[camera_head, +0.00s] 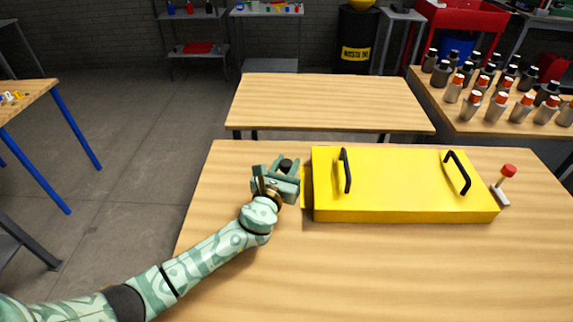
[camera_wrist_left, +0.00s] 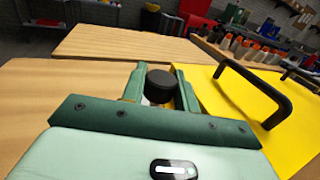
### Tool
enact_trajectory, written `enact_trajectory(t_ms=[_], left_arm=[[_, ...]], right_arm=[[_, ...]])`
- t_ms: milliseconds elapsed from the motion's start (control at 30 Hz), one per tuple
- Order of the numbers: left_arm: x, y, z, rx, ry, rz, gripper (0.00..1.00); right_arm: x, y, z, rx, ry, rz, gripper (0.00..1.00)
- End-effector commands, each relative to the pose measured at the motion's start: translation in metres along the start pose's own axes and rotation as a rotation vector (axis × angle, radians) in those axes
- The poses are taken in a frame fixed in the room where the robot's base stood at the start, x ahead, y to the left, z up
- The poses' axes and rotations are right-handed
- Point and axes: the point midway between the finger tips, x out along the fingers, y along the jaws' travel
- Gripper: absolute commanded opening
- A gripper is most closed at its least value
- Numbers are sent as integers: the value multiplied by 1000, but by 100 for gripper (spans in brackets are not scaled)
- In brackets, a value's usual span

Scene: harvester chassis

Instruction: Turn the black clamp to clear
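The yellow harvester chassis (camera_head: 400,185) lies on the wooden table with two black handles on top. The black clamp's round black knob (camera_head: 286,165) is at the chassis's left end. My left gripper (camera_head: 279,167) is at this knob. In the left wrist view the black knob (camera_wrist_left: 161,86) sits between the two green fingers (camera_wrist_left: 161,90), with a small pale part below it. The fingers stand apart on either side of it, and firm contact does not show. The clamp's lower part is mostly hidden by the gripper. My right gripper is out of view.
A red-topped clamp (camera_head: 505,177) stands upright at the chassis's right end. The black handle (camera_head: 346,170) nearest my left gripper rises from the chassis top. The table's front is clear. An empty table (camera_head: 330,100) stands behind, and bottles (camera_head: 500,100) fill a table at right.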

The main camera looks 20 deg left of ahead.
Motion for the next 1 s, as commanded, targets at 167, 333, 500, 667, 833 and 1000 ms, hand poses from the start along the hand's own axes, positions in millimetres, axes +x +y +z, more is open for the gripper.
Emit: enact_trajectory(t_ms=[167,333,500,667,833,1000], left_arm=[[0,-1,1,-4,0,51,7],[0,0,0,-1,1,132,8],[0,0,0,0,1,132,8],[0,0,0,0,1,131,51],[0,0,0,0,0,131,51],[-5,-1,0,0,0,130,51]], right_arm=[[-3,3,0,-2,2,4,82],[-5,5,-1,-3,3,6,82],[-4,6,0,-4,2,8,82],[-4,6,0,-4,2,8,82],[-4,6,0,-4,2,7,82],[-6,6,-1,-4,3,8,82]])
